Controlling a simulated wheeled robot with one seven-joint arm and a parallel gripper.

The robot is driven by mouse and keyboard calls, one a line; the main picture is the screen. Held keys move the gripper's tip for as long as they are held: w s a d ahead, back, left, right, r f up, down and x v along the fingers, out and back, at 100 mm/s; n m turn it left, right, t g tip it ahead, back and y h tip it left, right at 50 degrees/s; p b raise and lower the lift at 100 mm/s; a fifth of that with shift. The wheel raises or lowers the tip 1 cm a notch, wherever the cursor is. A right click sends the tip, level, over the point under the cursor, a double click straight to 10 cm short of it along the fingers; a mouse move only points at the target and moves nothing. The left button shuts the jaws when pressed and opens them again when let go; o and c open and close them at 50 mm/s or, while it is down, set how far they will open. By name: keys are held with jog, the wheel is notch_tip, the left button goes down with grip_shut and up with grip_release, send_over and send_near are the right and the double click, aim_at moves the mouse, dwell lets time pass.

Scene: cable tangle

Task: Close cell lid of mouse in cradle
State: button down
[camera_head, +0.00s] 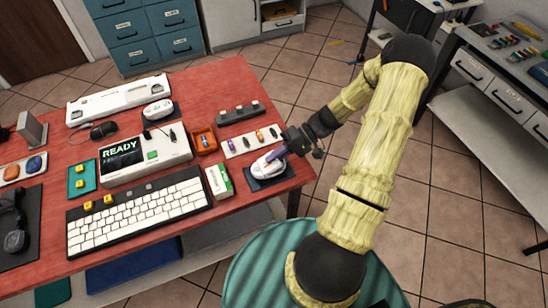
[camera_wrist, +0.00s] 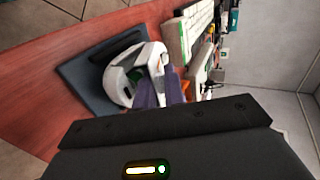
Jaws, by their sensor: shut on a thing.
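The white mouse (camera_head: 266,167) sits in a dark cradle (camera_head: 259,185) at the right end of the red table. In the wrist view the mouse (camera_wrist: 121,85) shows a dark opening and a bit of green at its side, and the cradle (camera_wrist: 75,73) lies under it. My gripper (camera_head: 281,153) is at the mouse, coming from the right. Its purple fingers are close together against the mouse in the wrist view (camera_wrist: 158,90). The lid cannot be made out clearly, and the fingers hide part of the mouse.
A white and green box (camera_head: 219,181) stands just left of the cradle. A white tray (camera_head: 250,141) with small coloured pieces lies behind it. An orange bin (camera_head: 204,141), a READY display unit (camera_head: 146,158) and a keyboard (camera_head: 137,214) are farther left.

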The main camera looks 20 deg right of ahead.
dwell(0.3)
jog(key=c, duration=1.6)
grip_release()
jog(key=shift+c, duration=0.2)
jog(key=shift+d, duration=0.1)
